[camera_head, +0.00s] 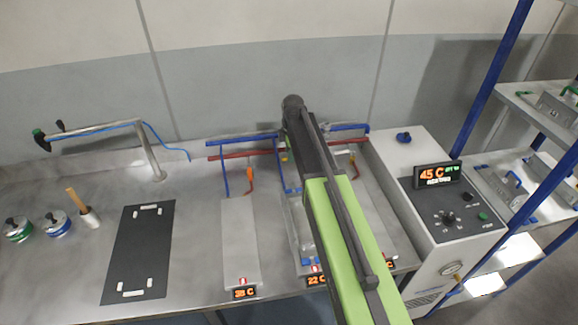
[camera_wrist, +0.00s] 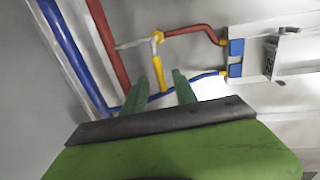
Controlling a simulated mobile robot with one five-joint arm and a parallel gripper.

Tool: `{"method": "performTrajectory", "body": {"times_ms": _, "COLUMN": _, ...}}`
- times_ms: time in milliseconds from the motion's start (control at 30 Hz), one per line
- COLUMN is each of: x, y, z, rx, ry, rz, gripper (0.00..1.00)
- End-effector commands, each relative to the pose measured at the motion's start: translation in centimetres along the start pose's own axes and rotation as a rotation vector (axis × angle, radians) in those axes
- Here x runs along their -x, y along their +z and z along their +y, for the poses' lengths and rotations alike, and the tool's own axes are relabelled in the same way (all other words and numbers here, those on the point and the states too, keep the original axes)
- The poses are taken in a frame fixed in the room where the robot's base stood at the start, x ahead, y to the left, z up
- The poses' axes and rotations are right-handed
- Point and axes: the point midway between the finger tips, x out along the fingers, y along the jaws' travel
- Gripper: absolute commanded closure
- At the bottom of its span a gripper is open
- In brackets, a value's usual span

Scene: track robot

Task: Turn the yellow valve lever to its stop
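In the wrist view the yellow valve lever (camera_wrist: 158,75) hangs from a grey pipe fitting beside the red pipe. A yellow elbow (camera_wrist: 158,37) sits above it. My gripper (camera_wrist: 158,82) shows two dark green fingers, spread apart. The lever lies between them in the picture, with a gap on each side; I cannot tell whether the fingers are level with it in depth. In the head view a small yellow part (camera_head: 284,157) shows beside my arm, which hides most of the middle station and my gripper.
A red pipe (camera_wrist: 108,45) and a blue pipe (camera_wrist: 70,55) run along the wall side. A thin blue hose passes close to the fingertips. Neighbouring stations have an orange lever (camera_head: 250,175) and another at right. A chiller cabinet (camera_head: 440,205) stands right of the bench.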

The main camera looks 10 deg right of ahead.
Motion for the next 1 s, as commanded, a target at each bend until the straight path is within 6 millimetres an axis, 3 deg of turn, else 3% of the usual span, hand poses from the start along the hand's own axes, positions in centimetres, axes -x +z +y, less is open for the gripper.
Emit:
{"method": "performTrajectory", "body": {"times_ms": 33, "x": -1.44, "y": 0.02, "z": -0.08, "rx": 0.0, "ry": 0.0, "rz": 0.0, "gripper": 0.66}}
{"method": "performTrajectory", "body": {"times_ms": 100, "x": -1.81, "y": 0.02, "z": -0.04, "rx": 0.0, "ry": 0.0, "rz": 0.0, "gripper": 0.66}}
{"method": "performTrajectory", "body": {"times_ms": 367, "x": -1.63, "y": 0.06, "z": 0.02, "rx": -0.001, "ry": 0.0, "rz": 0.0, "gripper": 0.66}}
{"method": "performTrajectory", "body": {"times_ms": 633, "x": -1.64, "y": 0.1, "z": 0.01, "rx": -0.001, "ry": 0.0, "rz": 0.0, "gripper": 0.99}}
{"method": "performTrajectory", "body": {"times_ms": 1000, "x": -1.64, "y": 0.15, "z": 0.01, "rx": -0.002, "ry": 0.0, "rz": 0.0, "gripper": 1.0}}
